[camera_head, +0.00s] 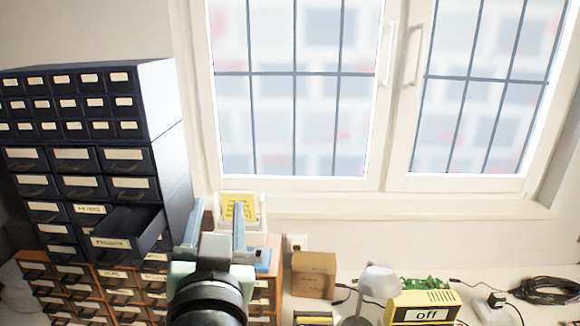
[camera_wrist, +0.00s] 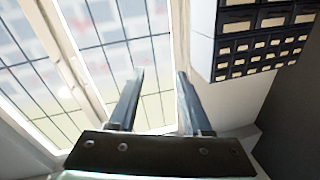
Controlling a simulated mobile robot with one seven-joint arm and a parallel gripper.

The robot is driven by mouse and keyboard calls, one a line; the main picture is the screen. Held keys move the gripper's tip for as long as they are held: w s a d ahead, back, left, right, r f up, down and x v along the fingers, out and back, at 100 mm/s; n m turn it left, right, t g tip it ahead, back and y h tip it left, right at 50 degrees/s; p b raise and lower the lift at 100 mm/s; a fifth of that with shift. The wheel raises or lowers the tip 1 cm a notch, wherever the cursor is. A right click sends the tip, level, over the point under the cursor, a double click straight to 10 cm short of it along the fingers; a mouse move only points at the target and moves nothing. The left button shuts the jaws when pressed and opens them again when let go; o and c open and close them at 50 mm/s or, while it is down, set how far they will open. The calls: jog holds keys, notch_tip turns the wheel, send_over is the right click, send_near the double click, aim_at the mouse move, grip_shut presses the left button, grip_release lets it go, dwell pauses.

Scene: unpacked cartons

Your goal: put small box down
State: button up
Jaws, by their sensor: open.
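A small brown cardboard box (camera_head: 314,276) sits upright on the desk in the head view, just right of the drawer units. My gripper (camera_head: 216,215) is left of the box, pointing up and away in front of the small drawers. Its two fingers are apart with nothing between them. In the wrist view my gripper (camera_wrist: 159,80) is also open and empty, with the window behind it. The box does not show in the wrist view.
A dark drawer cabinet (camera_head: 160,90) stands at the left with one drawer (camera_head: 128,232) pulled out close to my gripper. A grey lamp (camera_head: 379,281), a yellow device (camera_head: 424,308) marked "off" and a coiled black cable (camera_head: 545,290) are on the desk to the right. The window (camera_head: 395,182) is behind.

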jog(key=s+d+r+t+h, duration=0.1)
jog(key=s+d+r+t, duration=0.2)
jog(key=r, duration=0.5)
jog(key=s+d+r+t+h, duration=0.1)
jog(key=s+d+r+t, duration=0.2)
jog(key=s+r, duration=0.2)
jog(key=s+d+r+t, duration=0.3)
jog(key=s+r, duration=0.1)
jog(key=r, duration=0.8)
jog(key=shift+s+d+n+h, duration=0.25)
jog(key=shift+s+n+h, duration=0.15)
jog(key=shift+f, duration=0.1)
